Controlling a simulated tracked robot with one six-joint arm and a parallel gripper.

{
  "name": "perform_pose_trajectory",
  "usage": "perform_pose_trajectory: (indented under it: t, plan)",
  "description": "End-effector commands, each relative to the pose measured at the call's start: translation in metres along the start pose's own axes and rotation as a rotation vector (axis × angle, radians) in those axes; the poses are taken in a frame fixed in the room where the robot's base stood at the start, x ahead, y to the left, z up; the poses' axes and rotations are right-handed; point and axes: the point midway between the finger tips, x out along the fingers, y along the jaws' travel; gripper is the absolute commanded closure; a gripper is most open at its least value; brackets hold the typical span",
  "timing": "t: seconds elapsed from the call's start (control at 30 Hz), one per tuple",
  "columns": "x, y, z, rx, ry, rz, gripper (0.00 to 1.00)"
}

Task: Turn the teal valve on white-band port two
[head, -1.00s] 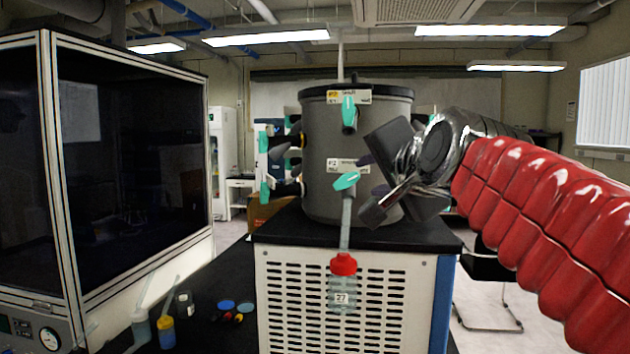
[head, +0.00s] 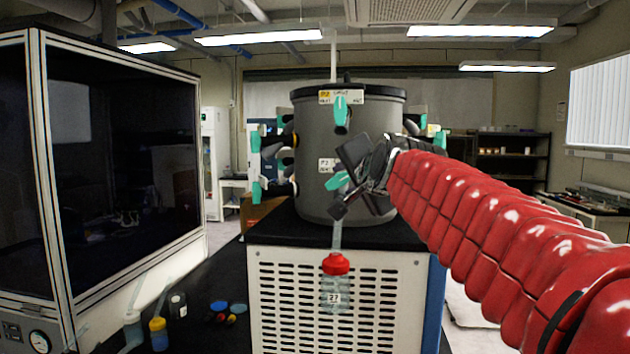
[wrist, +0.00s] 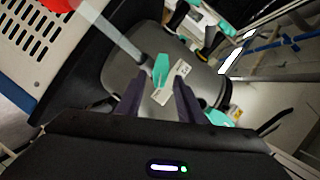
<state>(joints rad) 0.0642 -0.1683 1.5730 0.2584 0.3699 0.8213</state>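The grey drum (head: 309,130) has a lower front port with a white label (head: 327,165) and a tilted teal valve (head: 337,181). My gripper (head: 347,180) is at the valve's right, with its fingers above and below the valve's height, partly covering it. In the wrist view the teal valve (wrist: 161,70) and its white label (wrist: 171,83) appear ahead between two spread, empty fingers (wrist: 158,92). I see no contact, and the exact depth gap is unclear.
A yellow-labelled port with an upright teal valve (head: 341,112) sits above. A clear tube runs down from the lower port to a red-capped bottle (head: 335,282). More teal valves (head: 256,165) line the drum's left side. A glass-fronted cabinet (head: 120,170) stands left.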

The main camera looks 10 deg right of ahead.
Motion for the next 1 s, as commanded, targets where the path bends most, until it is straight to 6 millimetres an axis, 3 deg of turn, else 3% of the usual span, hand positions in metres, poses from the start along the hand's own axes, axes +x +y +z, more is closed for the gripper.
perform_pose_trajectory:
  t: [0.23, 0.63, 1.0]
  plan:
    - [0.024, 0.0, 0.001, -0.001, -0.001, 0.001, 0.66]
    - [0.029, 0.0, 0.0, 0.0, 0.0, 0.001, 0.66]
    - [0.029, 0.001, 0.0, 0.0, 0.0, 0.001, 0.92]
